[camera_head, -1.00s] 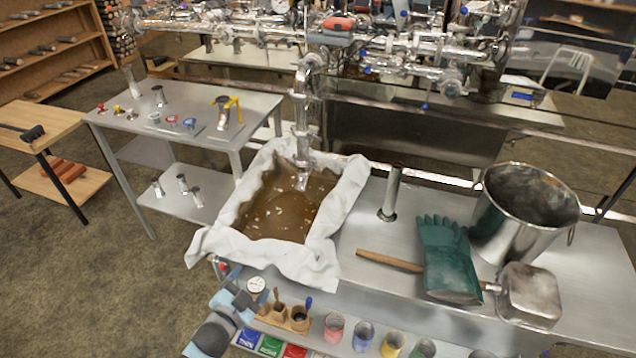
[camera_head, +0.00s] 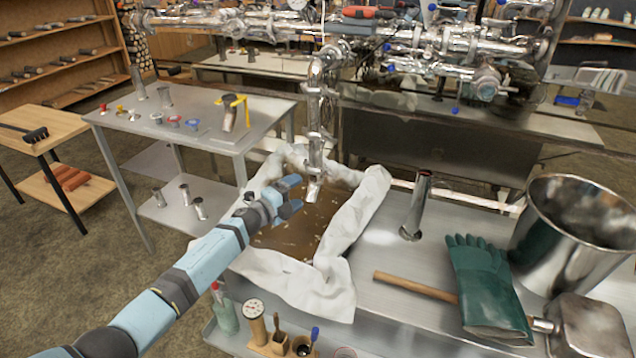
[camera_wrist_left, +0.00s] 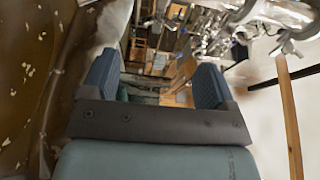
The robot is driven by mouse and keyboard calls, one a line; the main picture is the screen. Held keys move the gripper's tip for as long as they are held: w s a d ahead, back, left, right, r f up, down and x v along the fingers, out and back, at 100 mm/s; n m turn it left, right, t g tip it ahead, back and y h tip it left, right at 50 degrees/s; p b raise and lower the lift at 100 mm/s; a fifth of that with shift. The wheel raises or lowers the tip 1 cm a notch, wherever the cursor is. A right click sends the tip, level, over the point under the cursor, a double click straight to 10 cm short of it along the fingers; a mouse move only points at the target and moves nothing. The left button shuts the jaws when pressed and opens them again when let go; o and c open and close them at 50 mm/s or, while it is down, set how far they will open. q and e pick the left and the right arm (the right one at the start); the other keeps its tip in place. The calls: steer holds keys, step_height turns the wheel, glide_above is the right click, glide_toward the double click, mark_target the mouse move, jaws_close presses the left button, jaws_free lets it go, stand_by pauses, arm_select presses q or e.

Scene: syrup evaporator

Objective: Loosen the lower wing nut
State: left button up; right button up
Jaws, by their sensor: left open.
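The vertical steel pipe (camera_head: 316,110) comes down over the filter-lined pan, with clamp joints along it and an open spout (camera_head: 313,190) at its lower end. The lower wing nut is too small to make out for sure on these clamps. My left gripper (camera_head: 294,195) is over the pan, just left of the spout, with its fingers pointing right towards it. In the left wrist view its two blue fingers (camera_wrist_left: 155,82) stand apart with nothing between them. Whether it touches the pipe cannot be told. My right gripper is not in view.
The pan of brown liquid has a white cloth liner (camera_head: 355,220) over its rim. On the steel table to the right are an upright tube (camera_head: 417,205), green gloves (camera_head: 487,290), a wooden-handled tool (camera_head: 415,286) and a large pot (camera_head: 575,225). A side table (camera_head: 255,110) stands left.

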mark_target(323, 176)
arm_select(q)
steer(key=b+x, duration=0.3)
steer(key=x, duration=0.6)
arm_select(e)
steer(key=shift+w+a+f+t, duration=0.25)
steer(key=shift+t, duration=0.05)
arm_select(q)
steer(key=c, duration=0.9)
steer(key=n, duration=0.6)
steer(key=shift+f+t, duration=0.15)
steer(key=shift+t, duration=0.25)
steer(key=shift+c, duration=0.2)
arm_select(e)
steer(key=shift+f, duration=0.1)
